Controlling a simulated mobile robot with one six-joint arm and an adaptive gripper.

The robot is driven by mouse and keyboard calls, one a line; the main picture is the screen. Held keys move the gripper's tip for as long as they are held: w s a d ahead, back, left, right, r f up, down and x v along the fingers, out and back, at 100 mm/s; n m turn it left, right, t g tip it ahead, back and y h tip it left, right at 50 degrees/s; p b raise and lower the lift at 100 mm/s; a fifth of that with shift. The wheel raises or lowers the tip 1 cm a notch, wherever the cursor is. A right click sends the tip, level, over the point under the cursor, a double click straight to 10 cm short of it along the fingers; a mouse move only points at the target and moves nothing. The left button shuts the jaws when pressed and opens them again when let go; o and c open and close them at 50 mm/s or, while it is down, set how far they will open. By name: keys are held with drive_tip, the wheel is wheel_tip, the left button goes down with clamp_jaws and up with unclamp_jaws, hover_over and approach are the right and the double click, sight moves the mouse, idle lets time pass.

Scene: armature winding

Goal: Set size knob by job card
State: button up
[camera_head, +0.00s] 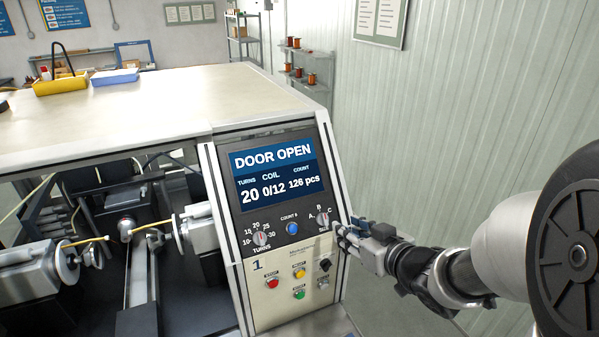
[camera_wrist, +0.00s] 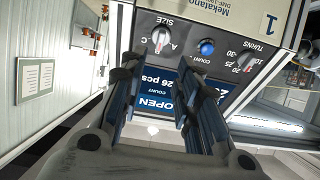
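The size knob (camera_head: 322,222) is a small round grey dial with marks A, B and C, at the right of the machine's control panel (camera_head: 250,268). The same size knob (camera_wrist: 160,39) shows at the top of the wrist view, where the panel appears upside down. I cannot tell surely which letter it points to. My gripper (camera_head: 345,233) is just right of the knob in the head view. In the wrist view my gripper (camera_wrist: 157,66) has its two fingers apart with nothing between them, and the knob lies beyond the fingertips. No readable job card is in view.
The screen (camera_head: 272,172) reads DOOR OPEN, turns 20, coil 0/12, count 126 pcs. The turns knob (camera_head: 261,239) and blue button (camera_head: 292,228) are left of the size knob. Red (camera_head: 272,283), yellow (camera_head: 299,271) and green (camera_head: 299,294) buttons sit below. The winding bay is open at left.

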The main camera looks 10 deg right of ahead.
sight(320, 218)
drive_tip(key=x, duration=1.1)
drive_tip(key=shift+c, duration=0.4)
drive_tip(key=c, duration=0.6)
drive_tip(key=n+y+b, duration=0.1)
drive_tip(key=n, duration=0.5)
drive_tip(key=shift+g+b, duration=0.4)
drive_tip(key=n+g+y, duration=0.1)
drive_tip(key=n, duration=0.6)
drive_tip(key=shift+a, duration=0.1)
